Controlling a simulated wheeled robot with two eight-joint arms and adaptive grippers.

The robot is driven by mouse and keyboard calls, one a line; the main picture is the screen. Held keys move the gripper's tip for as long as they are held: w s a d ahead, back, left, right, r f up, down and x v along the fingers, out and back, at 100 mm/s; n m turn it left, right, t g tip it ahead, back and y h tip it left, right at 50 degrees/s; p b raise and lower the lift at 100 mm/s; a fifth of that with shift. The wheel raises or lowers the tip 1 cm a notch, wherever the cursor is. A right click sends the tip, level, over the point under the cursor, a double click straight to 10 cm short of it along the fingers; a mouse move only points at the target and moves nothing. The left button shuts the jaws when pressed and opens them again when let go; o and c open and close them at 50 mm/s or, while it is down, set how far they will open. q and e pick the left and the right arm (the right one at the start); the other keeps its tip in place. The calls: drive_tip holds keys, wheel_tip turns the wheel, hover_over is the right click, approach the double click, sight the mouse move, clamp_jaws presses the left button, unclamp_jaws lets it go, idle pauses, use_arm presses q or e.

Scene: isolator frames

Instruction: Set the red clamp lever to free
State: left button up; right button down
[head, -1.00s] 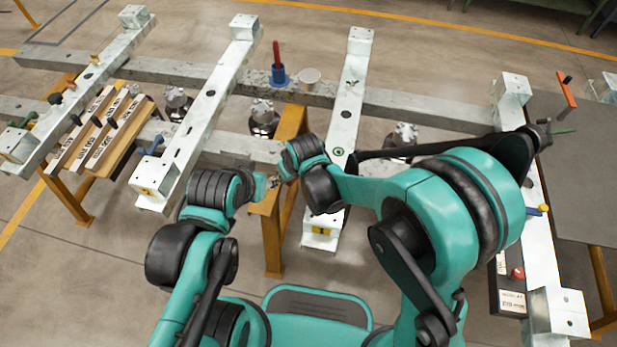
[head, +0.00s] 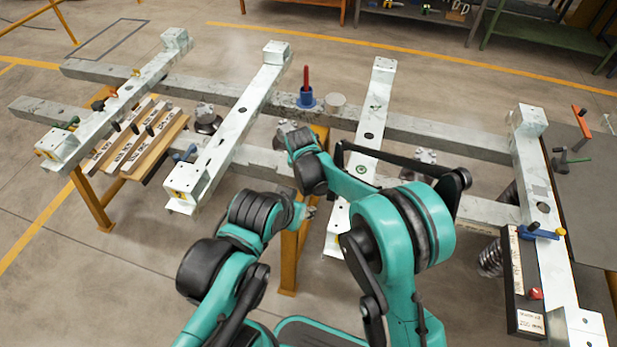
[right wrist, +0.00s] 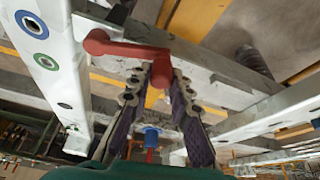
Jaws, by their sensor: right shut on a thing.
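A red lever (right wrist: 120,47) with a rounded pivot end lies across the top of the right wrist view, beside a white beam. My right gripper (right wrist: 157,76) is shut on its downward-bent grip, one finger on each side. In the head view my right arm hides this lever and its own fingers. My left gripper (head: 311,211) is small near the middle of the head view, low beside the right arm; its finger opening is unclear. Another red handle (head: 306,78) stands upright in a blue base (head: 306,98) on the rear grey beam.
White cross beams (head: 235,120) lie over long grey beams (head: 430,128). A wooden rack (head: 155,145) with labelled bars is at left. A black labelled box (head: 513,285) with a red knob (head: 535,294) is at right. A grey table (head: 585,190) stands beyond it.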

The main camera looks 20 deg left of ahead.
drive_tip(key=shift+w+a, duration=0.15)
drive_tip(key=shift+w, duration=0.45)
drive_tip(key=c, duration=1.4)
unclamp_jaws()
drive_tip(key=v, duration=1.2)
